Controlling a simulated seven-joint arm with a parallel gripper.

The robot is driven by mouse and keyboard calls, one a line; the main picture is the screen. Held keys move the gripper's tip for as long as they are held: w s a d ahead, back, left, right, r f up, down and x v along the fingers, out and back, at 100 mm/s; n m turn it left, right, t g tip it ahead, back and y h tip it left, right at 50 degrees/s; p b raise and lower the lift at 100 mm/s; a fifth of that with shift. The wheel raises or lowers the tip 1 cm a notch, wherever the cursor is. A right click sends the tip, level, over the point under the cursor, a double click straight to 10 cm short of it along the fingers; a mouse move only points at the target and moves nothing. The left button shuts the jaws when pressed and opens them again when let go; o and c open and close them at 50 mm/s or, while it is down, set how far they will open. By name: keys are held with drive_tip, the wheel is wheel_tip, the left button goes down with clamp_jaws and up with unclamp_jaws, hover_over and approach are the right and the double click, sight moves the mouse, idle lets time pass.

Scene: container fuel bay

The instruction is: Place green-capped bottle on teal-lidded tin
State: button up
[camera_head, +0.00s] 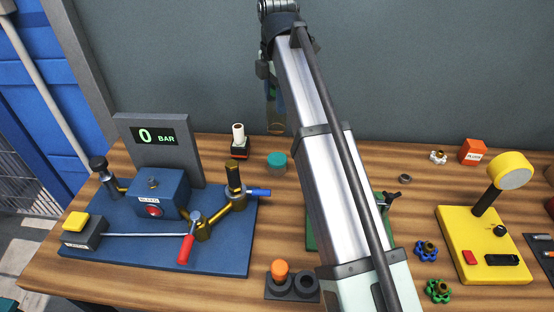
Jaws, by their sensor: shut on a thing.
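The tin with a teal lid (277,158) stands on the wooden table behind the middle, with its lid on top. My gripper (268,78) hangs down in front of the grey back wall, left of my arm and above the tin in the picture. It is shut on a dark, glassy bottle (276,116), which hangs roughly upright with a brownish lower end. The bottle's green cap is hidden, and no other green-capped bottle shows. The bottle looks apart from the tin, with a gap between them in the picture.
A blue pump board (225,255) with a gauge panel reading 0 BAR (152,137) fills the left. A white-topped item (239,142) stands left of the tin. A black holder with an orange-topped piece (280,270) is in front. My arm hides part of a green board (312,235). A yellow stand (475,240) is right.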

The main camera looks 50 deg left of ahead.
sight(277, 130)
drive_tip(key=shift+d+n, duration=0.15)
drive_tip(key=shift+n, duration=0.95)
drive_tip(key=shift+f+n, duration=0.2)
drive_tip(key=shift+n, duration=0.1)
drive_tip(key=shift+f, duration=4.8)
drive_tip(key=shift+f, duration=0.15)
drive_tip(key=o, duration=1.1)
drive_tip(key=shift+o, duration=0.2)
drive_tip(key=shift+r, duration=3.95)
